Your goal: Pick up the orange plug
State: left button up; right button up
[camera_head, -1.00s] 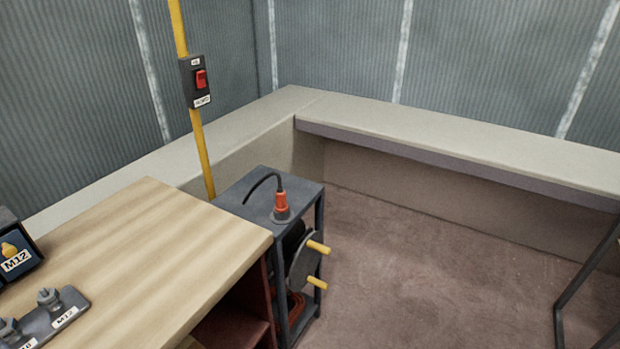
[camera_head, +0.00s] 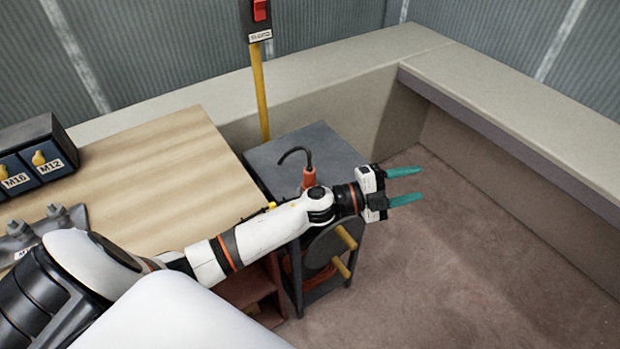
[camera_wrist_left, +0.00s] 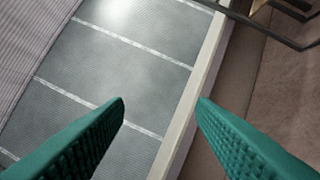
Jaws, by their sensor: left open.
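The orange plug (camera_head: 309,177) stands upright on top of the dark grey reel stand (camera_head: 333,148), with a black cable curving from its top. My left arm passes in front of it and hides its lower part. My left gripper (camera_head: 405,185) is open and empty, to the right of the plug and past the stand's right side, pointing right. In the left wrist view its two green fingers (camera_wrist_left: 160,103) are apart with nothing between them, and the plug is not seen there. My right gripper is not in view.
A wooden workbench (camera_head: 165,150) is at left, with labelled M16 and M12 bins (camera_head: 40,160) on it. A yellow pole (camera_head: 260,95) with a red switch (camera_head: 261,10) rises behind the stand. Yellow handles (camera_head: 346,237) stick out from the reel. A pale ledge (camera_head: 520,100) runs along the walls. Floor at right is clear.

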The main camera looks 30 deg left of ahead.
pick_arm(q)
notch_tip(320, 180, up, 3)
jog(key=s+d+m+g+h, duration=0.2)
jog(key=s+m+g, duration=0.1)
jog(key=m+g, duration=0.65)
notch_tip(320, 180, up, 2)
jog(key=m+g+y, duration=0.4)
jog(key=y, duration=1.2)
send_over(309, 169)
jog(key=shift+w+d+p, duration=0.1)
jog(key=shift+p, duration=0.25)
jog(key=shift+a+f, duration=0.1)
jog(key=shift+a, duration=0.2)
notch_tip(309, 169, down, 6)
jog(key=shift+p, duration=0.7)
jog(key=shift+w+f+p, duration=0.2)
jog(key=shift+f+p, duration=0.6)
jog(key=shift+f, duration=1.9)
grip_shut()
